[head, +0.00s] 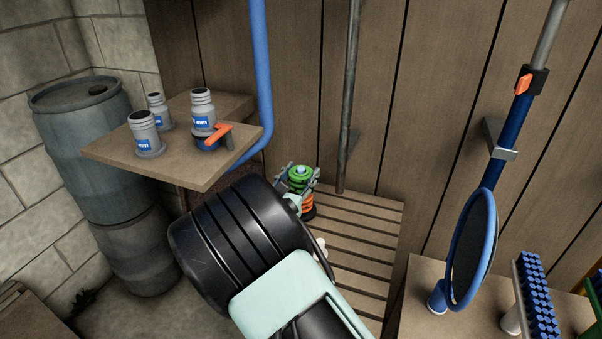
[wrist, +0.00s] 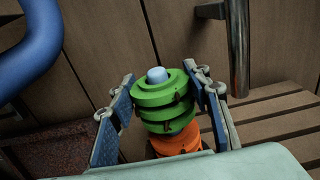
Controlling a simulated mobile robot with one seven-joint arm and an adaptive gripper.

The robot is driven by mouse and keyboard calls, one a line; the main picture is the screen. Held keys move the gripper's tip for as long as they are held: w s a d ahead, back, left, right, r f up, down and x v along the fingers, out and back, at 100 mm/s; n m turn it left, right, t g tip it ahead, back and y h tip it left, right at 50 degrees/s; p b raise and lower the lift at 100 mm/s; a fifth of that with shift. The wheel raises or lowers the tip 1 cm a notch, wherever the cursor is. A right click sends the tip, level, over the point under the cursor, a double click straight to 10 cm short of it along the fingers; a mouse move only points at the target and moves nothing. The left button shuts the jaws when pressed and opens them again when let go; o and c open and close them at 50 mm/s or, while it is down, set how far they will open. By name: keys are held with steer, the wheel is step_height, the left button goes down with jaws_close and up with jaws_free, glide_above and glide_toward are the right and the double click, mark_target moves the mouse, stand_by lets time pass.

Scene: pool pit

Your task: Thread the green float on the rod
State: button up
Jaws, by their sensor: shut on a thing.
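The green float (head: 300,172) is between the two fingers of my gripper (head: 297,183), above the slatted bench. In the wrist view, the green float (wrist: 164,101) sits between the blue-padded fingers of my gripper (wrist: 165,112), which is shut on it. The pale blue rounded tip of the rod (wrist: 157,75) pokes out of the green float's top, so the float is around the rod. An orange float (wrist: 178,140) is just below the green one. I cannot tell whether the two floats touch. The rod's lower part and base are hidden.
A slatted bench (head: 365,235) lies under and right of the floats. A wooden shelf (head: 190,165) with several grey jars stands at left. A blue pipe (head: 260,70) and a grey pole (head: 350,90) rise behind. A blue-rimmed net (head: 472,250) is at right.

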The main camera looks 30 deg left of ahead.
steer(key=shift+f, duration=0.1)
stand_by(0.3)
steer(key=shift+f+b, duration=0.6)
steer(key=shift+f, duration=0.2)
steer(key=o, duration=1.2)
steer(key=shift+o, duration=0.3)
steer(key=o, duration=0.4)
steer(key=shift+o, duration=0.2)
